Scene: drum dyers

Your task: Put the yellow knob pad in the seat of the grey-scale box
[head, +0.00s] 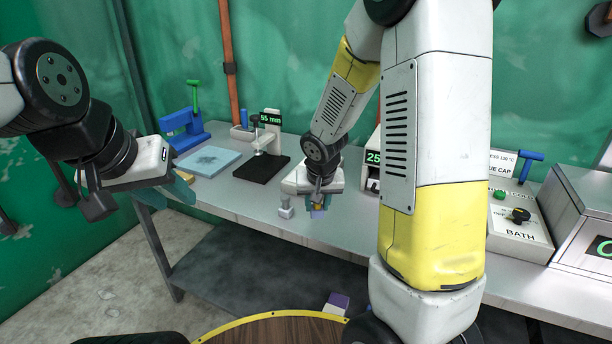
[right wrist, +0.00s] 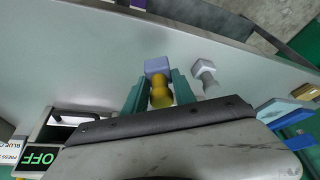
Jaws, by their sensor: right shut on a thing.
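My right gripper (head: 318,203) is over the front part of the grey bench and shut on the yellow knob pad (right wrist: 160,95). In the right wrist view its teal fingers stand on both sides of the yellow knob, with a lavender block (right wrist: 157,66) at the knob's far end. The pad is very close to the bench top; I cannot tell whether it touches. My left gripper (head: 180,190) hangs at the left, by the bench's left end; its finger gap is not clear. I cannot surely pick out the grey-scale box or its seat.
A small grey knobbed piece (head: 286,207) stands just left of my right gripper. Behind are a black-based stand marked 55 mm (head: 262,168), a light blue plate (head: 208,161) and a blue press (head: 183,130). A BATH box (head: 519,235) stands right. A purple-and-white block (head: 337,303) is lower down.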

